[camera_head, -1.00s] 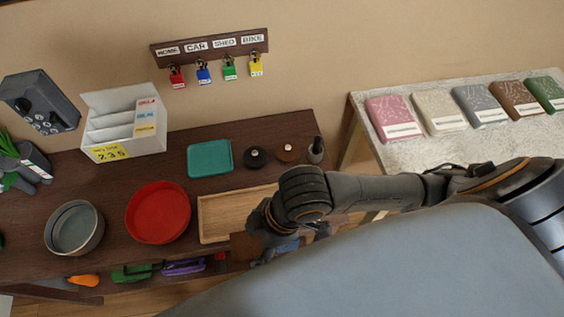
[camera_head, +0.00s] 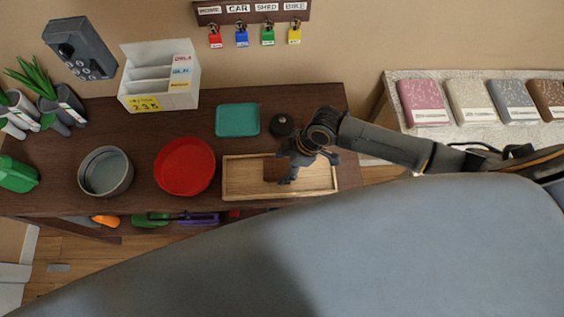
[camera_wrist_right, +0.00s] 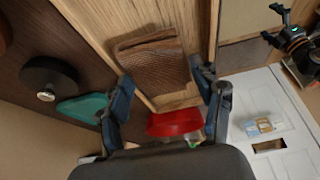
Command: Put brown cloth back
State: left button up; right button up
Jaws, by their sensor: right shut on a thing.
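The brown cloth (camera_head: 272,168) is a folded dark-brown piece. It also shows in the right wrist view (camera_wrist_right: 152,60), over the light wooden tray (camera_head: 238,162), whose rim also shows there (camera_wrist_right: 213,30). My right gripper (camera_head: 288,172) is shut on the cloth, with one finger on each side of it in the wrist view (camera_wrist_right: 166,90). The gripper hides part of the cloth and tray in the head view. I cannot tell whether the cloth touches the tray's floor. My left gripper does not show in the head view.
On the dark table (camera_head: 70,165) are a red bowl (camera_head: 185,166), a grey round tin (camera_head: 106,172), a teal tray (camera_head: 238,120) and a black round knob (camera_head: 281,124). Several patterned coloured blocks, including a pink one (camera_head: 423,103), lie on the pale shelf (camera_head: 445,134) at right.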

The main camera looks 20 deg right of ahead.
jog(key=shift+f, duration=0.8)
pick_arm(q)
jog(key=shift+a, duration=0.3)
pick_arm(e)
jog(key=shift+s+f, duration=0.1)
jog(key=shift+f, duration=0.15)
jog(key=o, duration=1)
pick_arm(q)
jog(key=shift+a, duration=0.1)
pick_arm(e)
jog(key=shift+r, duration=0.1)
